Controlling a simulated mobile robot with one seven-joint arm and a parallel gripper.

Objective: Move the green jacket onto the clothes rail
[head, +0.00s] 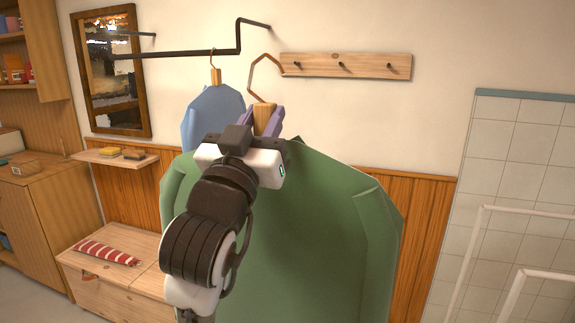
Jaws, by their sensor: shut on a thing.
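The green jacket (310,230) hangs upright on a hanger in front of my arm, large in the head view. The hanger has a wooden neck (265,115) and a bent copper-coloured hook (254,75). My gripper (264,122) is shut on the wooden neck, with a purple finger on each side. The black clothes rail (170,54) is on the wall at upper left. The hook shows to the right of the rail and overlaps the left end of a peg board in the picture; I cannot tell its depth. My arm hides part of the jacket's left side.
A blue garment (212,108) hangs on the rail from its own hanger, left of my gripper. The wooden peg board (345,65) has bare pegs. A mirror (104,70), small shelf (115,157) and wooden bench (145,258) are at left. White rails (510,212) stand at right.

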